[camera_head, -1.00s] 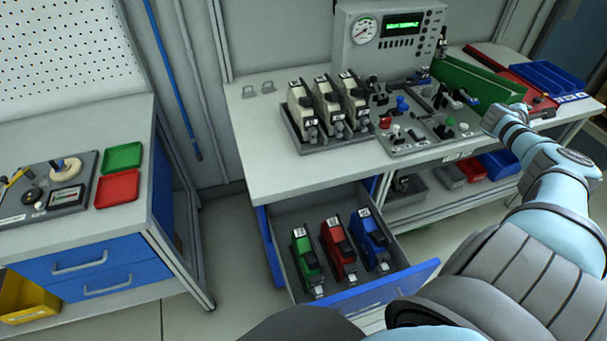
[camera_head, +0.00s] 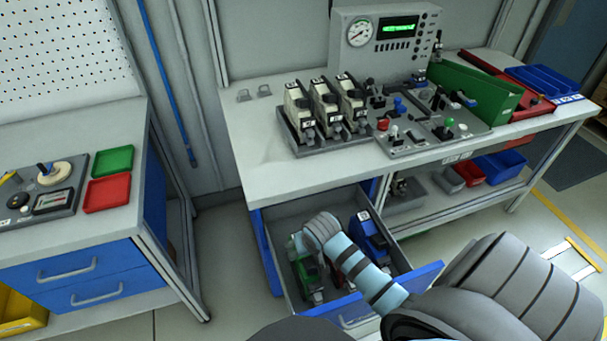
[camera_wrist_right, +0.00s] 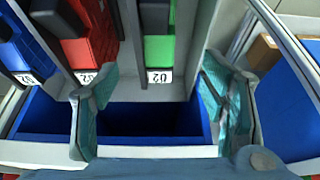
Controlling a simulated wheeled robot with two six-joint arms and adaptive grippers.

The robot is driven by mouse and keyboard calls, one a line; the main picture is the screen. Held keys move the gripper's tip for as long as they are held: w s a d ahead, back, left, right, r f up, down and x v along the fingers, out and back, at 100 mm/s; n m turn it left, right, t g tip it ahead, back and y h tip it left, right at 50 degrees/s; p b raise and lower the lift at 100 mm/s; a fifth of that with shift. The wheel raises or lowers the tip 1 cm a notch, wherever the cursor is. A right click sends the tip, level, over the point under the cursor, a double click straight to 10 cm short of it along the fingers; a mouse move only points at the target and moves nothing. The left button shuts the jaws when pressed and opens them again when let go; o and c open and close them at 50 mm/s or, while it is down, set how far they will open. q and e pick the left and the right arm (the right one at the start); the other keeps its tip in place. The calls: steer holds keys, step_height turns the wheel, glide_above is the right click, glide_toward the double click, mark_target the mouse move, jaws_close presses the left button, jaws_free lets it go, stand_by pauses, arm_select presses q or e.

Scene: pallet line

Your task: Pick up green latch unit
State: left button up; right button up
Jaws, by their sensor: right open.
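The green latch unit (camera_head: 307,277) lies in the open drawer, partly hidden by my right arm. In the right wrist view the green latch unit (camera_wrist_right: 159,50), green and dark with a white "02" label, shows at the top middle. My right gripper (camera_wrist_right: 160,112) is open there, its two teal fingers apart, one to each side below the label, with nothing between them. In the head view my right gripper (camera_head: 298,243) is over the drawer, its fingertips not clearly shown. My left gripper is not in view.
A blue latch unit (camera_head: 368,238) and a red latch unit (camera_wrist_right: 85,35) share the drawer (camera_head: 430,275). In the right wrist view the red one is close to the left finger. Cream units (camera_head: 326,105) and a control panel stand on the bench above.

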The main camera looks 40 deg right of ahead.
steer(key=b+x, duration=0.1)
steer(key=x, duration=0.4)
steer(key=b+x, duration=0.1)
steer(key=x, duration=0.2)
steer(key=shift+s+d+b, duration=0.2)
steer(key=shift+d+b, duration=0.05)
steer(key=shift+b, duration=0.1)
steer(key=x, duration=0.1)
steer(key=b+x, duration=0.1)
steer(key=x, duration=0.1)
steer(key=b+x, duration=0.1)
steer(key=shift+s+f, duration=0.2)
steer(key=shift+f, duration=0.1)
steer(key=shift+w+f+b, duration=0.1)
steer(key=shift+f+b, duration=0.05)
steer(key=shift+b, duration=0.15)
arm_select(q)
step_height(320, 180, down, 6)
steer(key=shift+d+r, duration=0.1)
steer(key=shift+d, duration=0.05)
arm_select(e)
steer(key=c, duration=1.6)
steer(key=shift+o, duration=0.2)
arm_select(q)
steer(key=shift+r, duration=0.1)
arm_select(e)
steer(key=shift+r, duration=0.2)
